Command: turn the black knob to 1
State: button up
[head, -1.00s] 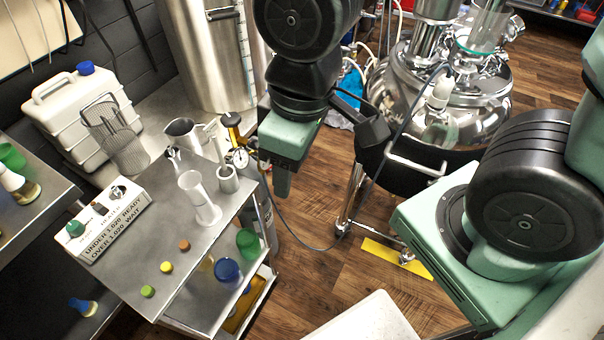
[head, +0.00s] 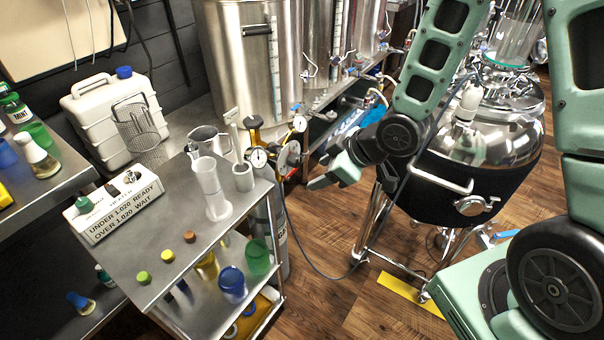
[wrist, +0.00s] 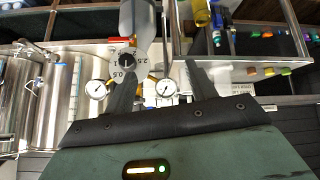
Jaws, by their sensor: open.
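The black knob (wrist: 127,58) shows in the wrist view at the centre of a grey dial with numbers, among them 0.5, 1, 2 and 2.5. I cannot tell for certain which number it points to. In the head view the regulator (head: 256,133) with its gauges stands at the far right corner of the metal cart. My gripper (wrist: 160,84) is open and empty, its fingers apart. The dial lies beyond the left fingertip, left of the middle of the gap, and nothing touches the knob visibly. In the head view my gripper (head: 322,180) points left, right of the regulator.
Two white gauges (wrist: 97,89) (wrist: 166,88) flank the dial's lower side. The cart top (head: 150,245) holds a white cylinder (head: 210,190), a metal jug and coloured caps. A hose hangs below the regulator. A steel kettle (head: 480,150) stands to the right; wood floor is open between.

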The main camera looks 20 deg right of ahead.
jog(key=d+f+t+y+b, duration=0.3)
jog(key=d+f+y+b, duration=0.1)
jog(key=f, duration=0.4)
jog(key=m+t+y+b, duration=0.1)
jog(key=m+t+b, duration=0.3)
jog(key=b, duration=1.1)
send_near(299, 162)
jog(key=f+n+t, duration=0.1)
jog(key=f, duration=0.1)
jog(key=x, duration=0.3)
jog(key=b+x, duration=0.1)
jog(key=x, duration=0.2)
jog(key=r+x, duration=0.1)
jog(key=x, duration=0.2)
jog(key=shift+a+r+b, duration=0.1)
jog(key=shift+a+b, duration=0.15)
jog(key=shift+b, duration=0.15)
jog(key=c, duration=1)
